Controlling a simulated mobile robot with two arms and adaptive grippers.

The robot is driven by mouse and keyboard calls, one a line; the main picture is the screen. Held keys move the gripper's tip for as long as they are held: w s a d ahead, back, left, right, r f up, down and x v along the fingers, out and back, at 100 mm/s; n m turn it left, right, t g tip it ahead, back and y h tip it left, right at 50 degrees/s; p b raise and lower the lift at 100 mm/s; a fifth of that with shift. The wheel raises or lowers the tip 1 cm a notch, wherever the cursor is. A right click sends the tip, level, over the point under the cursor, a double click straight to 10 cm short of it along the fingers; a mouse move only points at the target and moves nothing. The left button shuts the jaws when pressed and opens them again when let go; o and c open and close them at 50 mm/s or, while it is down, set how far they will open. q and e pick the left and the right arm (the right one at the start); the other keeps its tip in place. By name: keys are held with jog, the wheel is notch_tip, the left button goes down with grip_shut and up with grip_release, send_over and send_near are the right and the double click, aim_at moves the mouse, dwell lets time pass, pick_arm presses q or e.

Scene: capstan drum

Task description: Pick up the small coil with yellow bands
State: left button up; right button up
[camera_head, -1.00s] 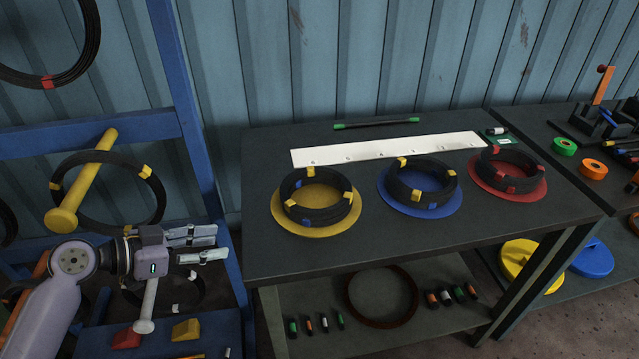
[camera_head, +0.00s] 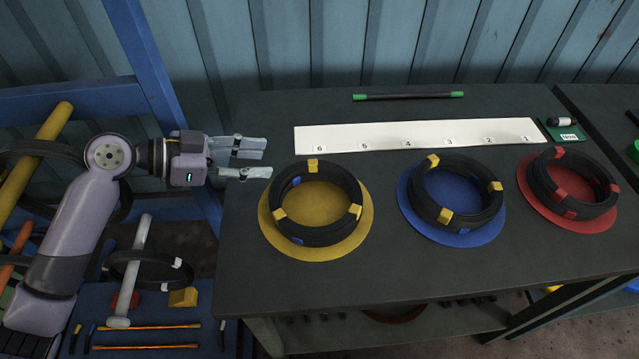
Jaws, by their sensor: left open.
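A black coil with yellow bands and small blue marks (camera_head: 333,235) lies flat on a yellow disc (camera_head: 277,241) on the dark table. A similar black coil with yellow bands (camera_head: 470,222) lies on a blue disc (camera_head: 408,207) in the middle. A third coil with red bands (camera_head: 553,200) lies on a red disc (camera_head: 527,192) at the right. My left gripper (camera_head: 258,162) is open and empty, its fingers pointing right, just left of the coil on the yellow disc and apart from it. My right gripper is not in view.
A white numbered strip (camera_head: 360,139) and a green-ended rod (camera_head: 408,96) lie behind the coils. A blue rack post (camera_head: 155,95) stands left of the table. Below my left arm are a mallet (camera_head: 137,258) and a white-banded coil (camera_head: 125,257). The table's front is clear.

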aim_at(301, 165)
pick_arm(q)
jog(key=x, duration=0.4)
jog(key=shift+s+d, duration=0.1)
jog(key=shift+d, duration=0.05)
jog(key=shift+d+f, duration=0.4)
jog(key=x, duration=0.2)
jog(key=b+x, duration=0.1)
jog(key=x, duration=0.1)
jog(key=shift+w+f, duration=0.2)
jog(key=shift+f, duration=0.25)
jog(key=shift+d+f, duration=0.1)
jog(key=shift+d, duration=0.1)
jog(key=shift+c, duration=1)
jog(key=c, duration=0.7)
grip_shut()
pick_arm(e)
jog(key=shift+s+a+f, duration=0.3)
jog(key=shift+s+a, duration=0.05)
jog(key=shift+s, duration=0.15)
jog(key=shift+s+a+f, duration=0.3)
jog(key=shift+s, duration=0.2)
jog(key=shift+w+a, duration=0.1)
